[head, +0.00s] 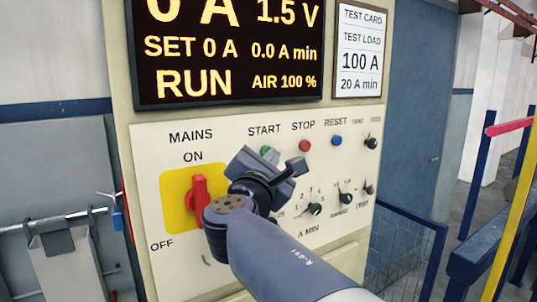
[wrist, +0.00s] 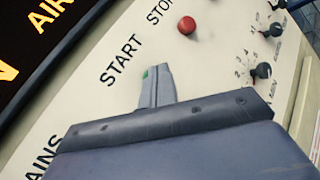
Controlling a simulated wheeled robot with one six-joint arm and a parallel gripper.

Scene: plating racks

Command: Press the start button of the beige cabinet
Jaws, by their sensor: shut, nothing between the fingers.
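The beige cabinet (head: 150,140) carries a pale control panel with a START label above a green start button (head: 265,150). My gripper (head: 272,158) is shut and empty, its fingertips at the start button and partly covering it. In the wrist view the shut fingers (wrist: 157,82) point at the panel below the START label. Only a sliver of the green button (wrist: 145,74) shows there beside the fingertip. I cannot tell whether the fingertip touches the button or whether it is pushed in. The display (head: 230,55) above reads RUN, SET 0 A and AIR 100 %.
The red stop button (head: 305,145) is close to the right, then the blue reset button (head: 337,140) and several black knobs. A red mains switch (head: 199,198) on a yellow plate is left of my gripper, pointing to ON. Blue railings (head: 410,225) stand to the right.

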